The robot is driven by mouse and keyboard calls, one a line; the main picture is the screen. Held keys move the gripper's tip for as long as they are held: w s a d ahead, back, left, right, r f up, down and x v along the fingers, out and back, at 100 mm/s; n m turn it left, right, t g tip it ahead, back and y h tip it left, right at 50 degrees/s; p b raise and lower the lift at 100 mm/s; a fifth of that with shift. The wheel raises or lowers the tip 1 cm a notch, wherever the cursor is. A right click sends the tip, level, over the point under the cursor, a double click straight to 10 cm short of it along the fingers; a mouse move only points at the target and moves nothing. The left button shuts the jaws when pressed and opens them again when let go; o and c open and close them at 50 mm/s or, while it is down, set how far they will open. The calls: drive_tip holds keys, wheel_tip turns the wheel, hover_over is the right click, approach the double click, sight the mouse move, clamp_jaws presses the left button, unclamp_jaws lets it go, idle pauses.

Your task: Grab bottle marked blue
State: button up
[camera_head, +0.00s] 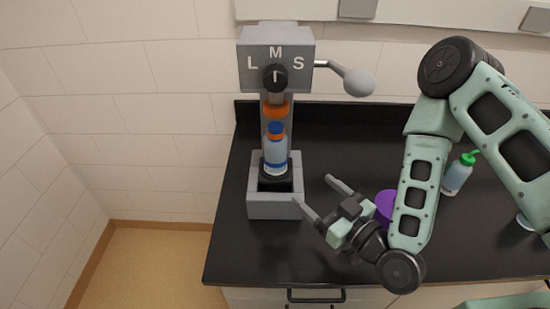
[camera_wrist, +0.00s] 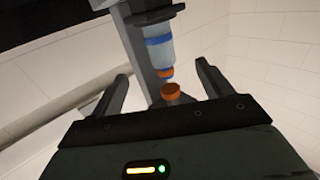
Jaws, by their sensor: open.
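A clear bottle with a blue cap and a blue band near its base (camera_head: 275,153) stands upright on the black platform of the grey tap stand (camera_head: 262,210). An orange ring shows just under its cap. The wrist view shows the same bottle (camera_wrist: 160,54) upside down, between and beyond the fingers. My gripper (camera_head: 313,189) is open and empty to the right of the stand, its fingers pointing toward the bottle. The fingers are apart from the bottle. In the wrist view my gripper (camera_wrist: 162,75) also shows open, with nothing between the fingers.
An orange nozzle (camera_head: 276,111) hangs just above the bottle. A lever with a grey knob (camera_head: 359,83) juts right from the stand's lettered head. A purple container (camera_head: 385,205) sits behind my gripper, and a green-capped bottle (camera_head: 457,176) farther right. The black counter (camera_head: 235,245) is clear at front left.

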drive_tip(key=b, duration=0.4)
approach(283, 162)
drive_tip(key=x, duration=0.3)
drive_tip(key=shift+w+a+r, duration=0.15)
drive_tip(key=shift+w+r, duration=0.05)
drive_tip(key=shift+r, duration=0.1)
drive_tip(key=shift+f+b, duration=0.3)
drive_tip(key=shift+b, duration=0.45)
drive_tip(key=b+x, duration=0.1)
drive_tip(key=b, duration=0.4)
drive_tip(key=shift+w+a, duration=0.1)
drive_tip(key=shift+w, duration=0.2)
drive_tip(key=shift+b, duration=0.75)
drive_tip(key=b, duration=0.4)
drive_tip(key=shift+a, duration=0.2)
